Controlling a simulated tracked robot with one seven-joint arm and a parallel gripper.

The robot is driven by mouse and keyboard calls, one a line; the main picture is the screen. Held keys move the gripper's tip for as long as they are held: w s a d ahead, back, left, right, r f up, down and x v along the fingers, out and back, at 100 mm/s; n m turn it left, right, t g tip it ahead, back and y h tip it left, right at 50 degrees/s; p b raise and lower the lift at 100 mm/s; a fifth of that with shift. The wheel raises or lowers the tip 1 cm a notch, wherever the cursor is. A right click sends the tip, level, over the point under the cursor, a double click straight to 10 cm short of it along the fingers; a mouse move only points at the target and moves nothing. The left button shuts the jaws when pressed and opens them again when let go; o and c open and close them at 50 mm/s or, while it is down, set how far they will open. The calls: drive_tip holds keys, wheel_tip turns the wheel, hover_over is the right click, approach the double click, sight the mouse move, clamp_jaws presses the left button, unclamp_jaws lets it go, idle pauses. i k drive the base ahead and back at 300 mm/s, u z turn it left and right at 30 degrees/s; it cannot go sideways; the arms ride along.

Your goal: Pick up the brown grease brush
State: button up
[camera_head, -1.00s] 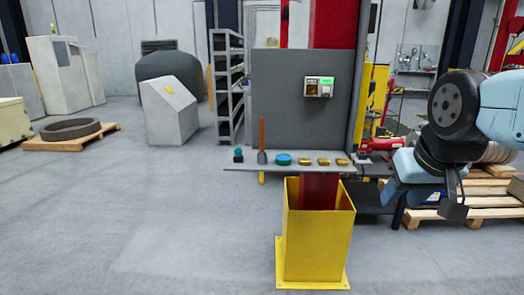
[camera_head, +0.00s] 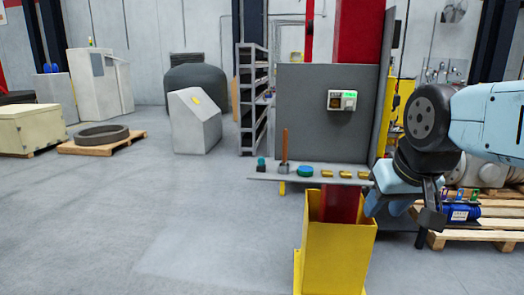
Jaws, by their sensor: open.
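The brown grease brush (camera_head: 285,146) stands upright near the left end of a narrow grey shelf (camera_head: 262,179). Its thin brown handle points up from a dark lower part. My gripper (camera_head: 433,212) hangs at the right of the view, well right of the brush and apart from it. It is open, and nothing shows between its fingers. A dark block with a teal top (camera_head: 261,164) stands just left of the brush. A round teal item (camera_head: 305,171) lies just right of it.
Several small yellow pieces (camera_head: 345,174) lie along the shelf's right part. A grey panel with a small display box (camera_head: 342,100) rises behind it. A yellow post guard (camera_head: 335,255) stands below. Pallets (camera_head: 470,225) are at the right.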

sight(286, 132)
drive_tip(key=u, duration=0.3)
drive_tip(key=i, duration=1.15)
drive_tip(key=z, duration=0.45)
drive_tip(key=i, duration=0.55)
drive_tip(key=z, duration=0.45)
drive_tip(key=k, duration=0.8)
drive_tip(key=z, duration=0.25)
drive_tip(key=i, duration=0.8)
drive_tip(key=u, duration=0.1)
